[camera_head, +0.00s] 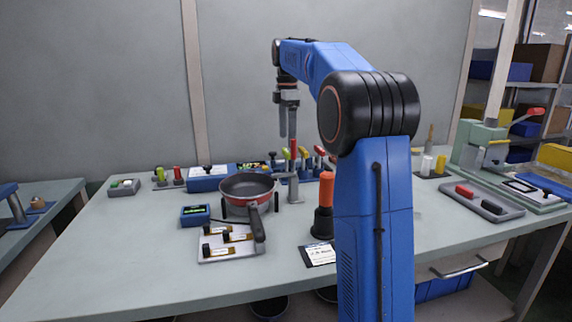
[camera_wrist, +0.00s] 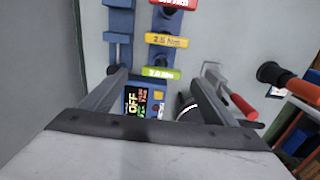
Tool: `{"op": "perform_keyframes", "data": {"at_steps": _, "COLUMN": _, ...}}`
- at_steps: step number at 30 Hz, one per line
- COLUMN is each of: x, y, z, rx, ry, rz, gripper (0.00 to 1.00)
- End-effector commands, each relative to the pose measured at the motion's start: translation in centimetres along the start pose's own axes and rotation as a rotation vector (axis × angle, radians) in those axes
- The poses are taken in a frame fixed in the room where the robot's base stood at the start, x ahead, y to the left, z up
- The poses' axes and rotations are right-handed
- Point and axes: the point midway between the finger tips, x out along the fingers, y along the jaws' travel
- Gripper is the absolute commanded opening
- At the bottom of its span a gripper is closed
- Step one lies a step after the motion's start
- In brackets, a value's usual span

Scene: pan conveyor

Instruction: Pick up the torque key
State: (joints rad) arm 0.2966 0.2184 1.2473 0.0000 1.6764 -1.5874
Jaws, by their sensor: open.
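Several torque keys with coloured, labelled handles show in the wrist view: a red one (camera_wrist: 174,3) at the top edge, a yellow one (camera_wrist: 166,40) marked 2.5 Nm, and a green one (camera_wrist: 161,72). They stand in a row on blue holders. In the head view coloured handles, including a yellow one (camera_head: 303,154), stand behind the pan, partly hidden by a grey post. My gripper (camera_head: 288,134) is open and empty, pointing down above the back of the bench. In the wrist view its fingers (camera_wrist: 160,88) straddle the area by the green key without touching it.
A red pan (camera_head: 247,187) stands on the bench, handle forward. An orange-handled tool (camera_head: 326,192) stands front right. A clamp with a red handle (camera_wrist: 241,104) is right of the keys.

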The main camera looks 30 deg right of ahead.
Motion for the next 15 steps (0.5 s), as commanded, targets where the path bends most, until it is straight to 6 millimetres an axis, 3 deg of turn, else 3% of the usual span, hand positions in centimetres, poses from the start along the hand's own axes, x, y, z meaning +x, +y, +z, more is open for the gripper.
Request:
{"op": "perform_keyframes", "data": {"at_steps": 6, "x": 3.5, "y": -0.1, "z": 0.0, "rx": 0.0, "ry": 0.0, "rz": -0.001, "gripper": 0.81}}
{"op": "perform_keyframes", "data": {"at_steps": 15, "x": 5.5, "y": -0.1, "z": -0.1, "rx": 0.0, "ry": 0.0, "rz": 0.0, "gripper": 0.81}}
